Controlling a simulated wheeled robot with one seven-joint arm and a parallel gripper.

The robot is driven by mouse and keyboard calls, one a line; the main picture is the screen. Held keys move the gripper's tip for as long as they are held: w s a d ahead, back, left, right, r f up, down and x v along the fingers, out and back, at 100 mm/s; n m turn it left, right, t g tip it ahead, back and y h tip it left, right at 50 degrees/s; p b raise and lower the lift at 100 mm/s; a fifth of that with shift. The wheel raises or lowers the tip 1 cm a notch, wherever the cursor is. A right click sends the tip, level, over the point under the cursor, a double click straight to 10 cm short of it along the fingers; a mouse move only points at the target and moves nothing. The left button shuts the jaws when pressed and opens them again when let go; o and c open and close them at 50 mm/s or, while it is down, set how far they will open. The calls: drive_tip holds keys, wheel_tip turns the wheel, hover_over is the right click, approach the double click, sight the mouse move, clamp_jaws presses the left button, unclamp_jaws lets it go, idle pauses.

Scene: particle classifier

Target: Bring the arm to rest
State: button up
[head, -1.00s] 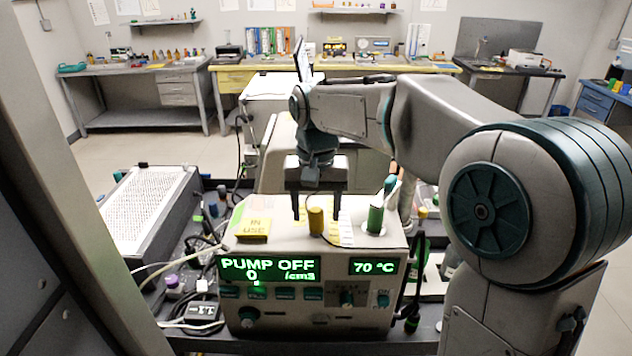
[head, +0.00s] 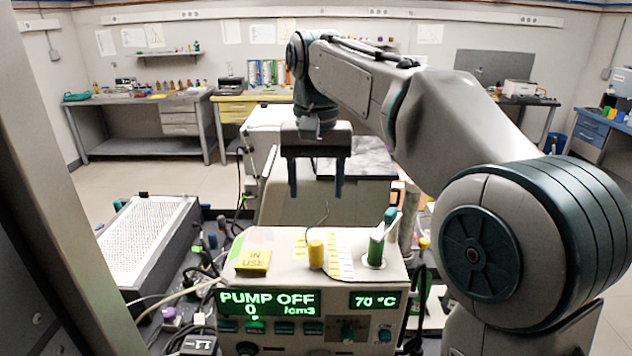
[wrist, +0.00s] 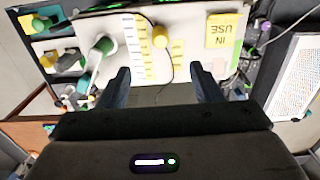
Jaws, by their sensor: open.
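My gripper (head: 316,190) hangs fingers-down from my arm, above and behind the machine in the head view. It is open and empty, and its two dark fingers are apart with nothing between them. The particle classifier (head: 290,275) stands below, its display reading PUMP OFF, 0 /cm3 and 70 °C. A yellow-capped part (head: 316,254) and a green cylinder (head: 376,252) stand upright on its top. In the wrist view my gripper's fingers (wrist: 158,88) point toward the machine's top, with the yellow cap (wrist: 160,37) beyond them and apart from them.
A yellow IN USE block (head: 254,260) sits on the machine's top left. A white perforated box (head: 150,235) stands to the left. Cables lie between them. Benches (head: 140,100) line the back wall, with open floor in front.

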drive_tip(key=s+d+f+t, duration=0.1)
drive_tip(key=s+d+f, duration=0.6)
drive_tip(key=s+f, duration=0.2)
drive_tip(key=s+d+f+t, duration=0.2)
drive_tip(key=s+d+f, duration=0.5)
drive_tip(key=s+f, duration=0.2)
drive_tip(key=shift+s, duration=0.65)
